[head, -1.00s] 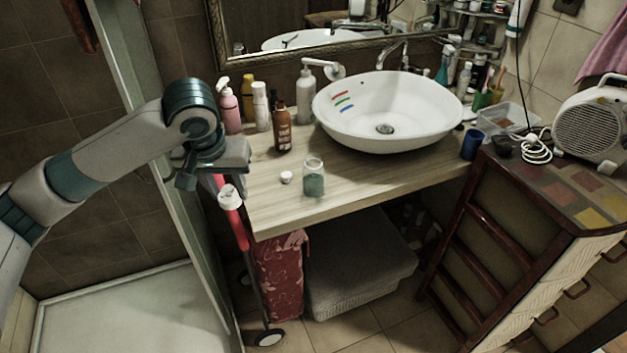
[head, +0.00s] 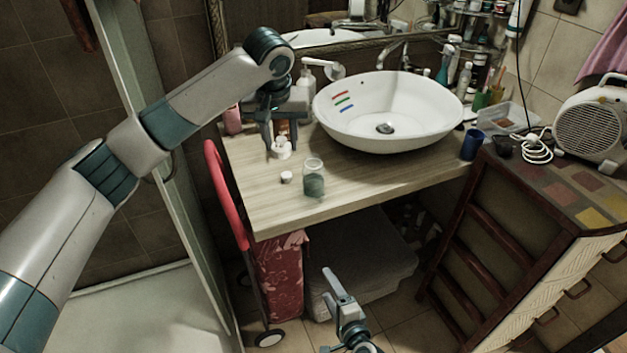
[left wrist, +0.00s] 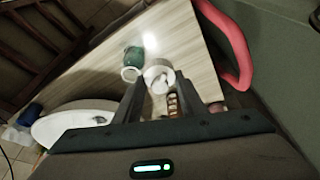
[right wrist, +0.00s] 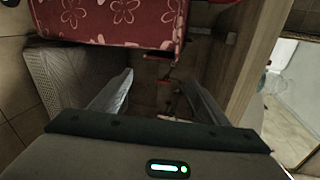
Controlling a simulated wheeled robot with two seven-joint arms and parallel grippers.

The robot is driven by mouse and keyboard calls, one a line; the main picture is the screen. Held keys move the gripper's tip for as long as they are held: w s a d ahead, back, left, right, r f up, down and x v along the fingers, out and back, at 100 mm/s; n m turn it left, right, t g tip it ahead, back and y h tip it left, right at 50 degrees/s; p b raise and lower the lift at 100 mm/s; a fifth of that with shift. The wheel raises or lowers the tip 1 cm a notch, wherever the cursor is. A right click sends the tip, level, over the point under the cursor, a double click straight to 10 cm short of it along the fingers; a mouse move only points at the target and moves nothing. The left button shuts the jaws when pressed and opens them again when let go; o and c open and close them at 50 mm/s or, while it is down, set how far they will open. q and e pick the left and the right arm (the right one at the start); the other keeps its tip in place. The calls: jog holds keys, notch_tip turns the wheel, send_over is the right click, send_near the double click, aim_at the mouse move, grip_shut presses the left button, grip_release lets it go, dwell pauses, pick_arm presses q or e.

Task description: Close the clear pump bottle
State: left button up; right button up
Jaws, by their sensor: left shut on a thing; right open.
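The clear bottle (head: 314,178) with teal contents stands upright on the wooden counter, its mouth open. It also shows in the left wrist view (left wrist: 133,57). My left gripper (head: 281,143) is shut on a white pump head (head: 281,151), held to the left of and behind the bottle in the head view. In the left wrist view the pump head (left wrist: 158,76) sits between the fingertips, close beside the bottle mouth and apart from it. A small white round piece (head: 286,176) lies on the counter left of the bottle. My right gripper (head: 345,305) is open and empty, low in front of the counter.
A white basin (head: 390,120) is right of the bottle. A white pump bottle (head: 306,85) and other bottles, partly hidden by my left arm, stand at the back left. A blue cup (head: 472,144) is right of the basin. The counter front (head: 370,180) is clear.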

jog(key=w+a+r+m+t, duration=0.1)
jog(key=w+r+m, duration=0.1)
jog(key=r, duration=0.5)
jog(key=w+a+r+m+t, duration=0.2)
jog(key=w+r+m, duration=0.1)
jog(key=r, duration=0.4)
jog(key=m+t, duration=0.2)
jog(key=m, duration=0.3)
send_near(315, 180)
jog(key=a+r, duration=0.1)
jog(key=a, duration=0.2)
pick_arm(q)
jog(key=w+d+r, duration=0.1)
jog(key=w+d, duration=0.4)
jog(key=d, duration=0.2)
jog(key=shift+w+d, duration=0.25)
pick_arm(e)
jog(key=shift+w+d+r+m+g+h, duration=0.15)
jog(key=shift+w+m+h, duration=0.55)
jog(key=shift+m, duration=1)
jog(key=shift+w+d+m+g+h, duration=0.15)
jog(key=shift+w+m+h, duration=0.55)
jog(key=shift+m, duration=1)
jog(key=shift+w+d+r+m+g+h, duration=0.15)
jog(key=shift+w+m+h, duration=0.25)
jog(key=shift+w+m, duration=0.95)
